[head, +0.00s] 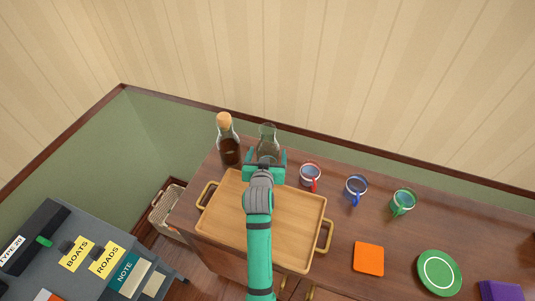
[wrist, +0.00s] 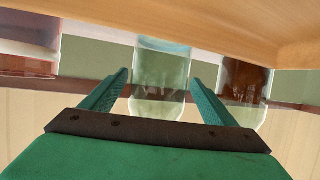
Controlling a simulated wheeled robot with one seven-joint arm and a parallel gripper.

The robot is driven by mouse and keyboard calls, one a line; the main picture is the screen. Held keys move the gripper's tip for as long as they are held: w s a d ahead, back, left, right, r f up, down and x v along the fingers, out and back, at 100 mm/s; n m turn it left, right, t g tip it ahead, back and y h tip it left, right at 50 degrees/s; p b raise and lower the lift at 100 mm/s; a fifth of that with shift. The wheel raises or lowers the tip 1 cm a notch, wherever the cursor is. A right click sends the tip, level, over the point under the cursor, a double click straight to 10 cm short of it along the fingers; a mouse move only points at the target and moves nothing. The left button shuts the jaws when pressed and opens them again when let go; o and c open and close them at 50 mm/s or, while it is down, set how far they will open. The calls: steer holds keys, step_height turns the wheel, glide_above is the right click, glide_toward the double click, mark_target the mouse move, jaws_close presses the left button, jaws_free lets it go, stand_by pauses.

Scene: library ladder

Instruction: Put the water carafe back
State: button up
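The clear glass water carafe (head: 268,136) stands upright on the wooden sideboard, just behind the tray; my gripper hides its lower part in the head view. In the wrist view the carafe (wrist: 160,75) is between the two fingers, with a thin gap showing on each side. My gripper (head: 265,160) is at the tray's back edge, pointing at the carafe. Its fingers also show in the wrist view (wrist: 160,88), spread apart and not visibly pressing on the glass. The wooden tray (head: 235,255) with brass handles is empty where I can see it, under my arm.
A corked bottle of dark liquid (head: 229,148) stands left of the carafe. A red mug (head: 310,175), blue mug (head: 356,188) and green mug (head: 403,201) stand to its right. An orange square (head: 369,258) and green disc (head: 439,272) lie in front. A wall rises behind.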

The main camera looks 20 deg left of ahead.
steer(key=shift+a, duration=0.1)
steer(key=shift+w+r, duration=0.1)
steer(key=shift+r, duration=0.05)
steer(key=v, duration=1.2)
stand_by(0.3)
